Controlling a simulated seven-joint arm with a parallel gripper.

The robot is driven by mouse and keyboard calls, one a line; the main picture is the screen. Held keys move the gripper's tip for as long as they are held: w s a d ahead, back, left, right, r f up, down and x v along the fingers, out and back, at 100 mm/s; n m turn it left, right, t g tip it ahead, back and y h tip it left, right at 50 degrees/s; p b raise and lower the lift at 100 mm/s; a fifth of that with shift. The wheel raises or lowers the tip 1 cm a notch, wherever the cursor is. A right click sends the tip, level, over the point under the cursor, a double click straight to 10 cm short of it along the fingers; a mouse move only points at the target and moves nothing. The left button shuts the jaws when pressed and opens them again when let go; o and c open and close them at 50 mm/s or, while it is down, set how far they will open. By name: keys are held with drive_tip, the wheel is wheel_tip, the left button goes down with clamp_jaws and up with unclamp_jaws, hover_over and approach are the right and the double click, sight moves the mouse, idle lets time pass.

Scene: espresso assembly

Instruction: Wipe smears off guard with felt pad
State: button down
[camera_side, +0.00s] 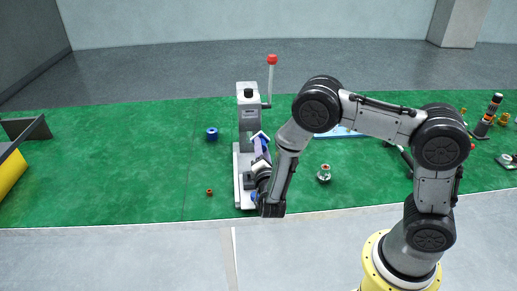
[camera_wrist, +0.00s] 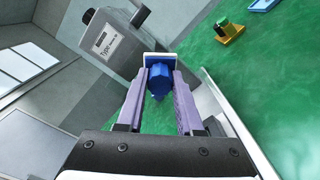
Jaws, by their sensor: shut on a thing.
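My gripper (camera_wrist: 159,78) has purple fingers, shut on a blue block with a pale, blue-edged plate at its far end, apparently the felt pad (camera_wrist: 158,76). In the side view my gripper (camera_side: 261,146) is at the grey press-like machine (camera_side: 248,115), with the pale plate tilted near its column. The machine's grey head (camera_wrist: 104,43) is at upper left in the wrist view. I cannot pick out a guard or smears clearly. Whether the pad touches the machine cannot be told. My wrist hides part of the machine's lower front.
A red-knobbed lever (camera_side: 271,60) rises from the machine. A blue ring (camera_side: 212,134) and small brown part (camera_side: 209,192) lie to its left. A silver part (camera_side: 324,174) stands to the right. The green mat (camera_side: 110,165) is largely clear at left.

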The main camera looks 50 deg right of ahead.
drive_tip(key=shift+w, duration=0.1)
drive_tip(key=shift+w+a, duration=1)
drive_tip(key=shift+a, duration=0.05)
drive_tip(key=shift+w+a, duration=0.95)
drive_tip(key=shift+s+d, duration=2.1)
drive_tip(key=shift+s, duration=0.05)
drive_tip(key=shift+w, duration=0.1)
drive_tip(key=shift+w+a, duration=1.05)
drive_tip(key=shift+a, duration=0.05)
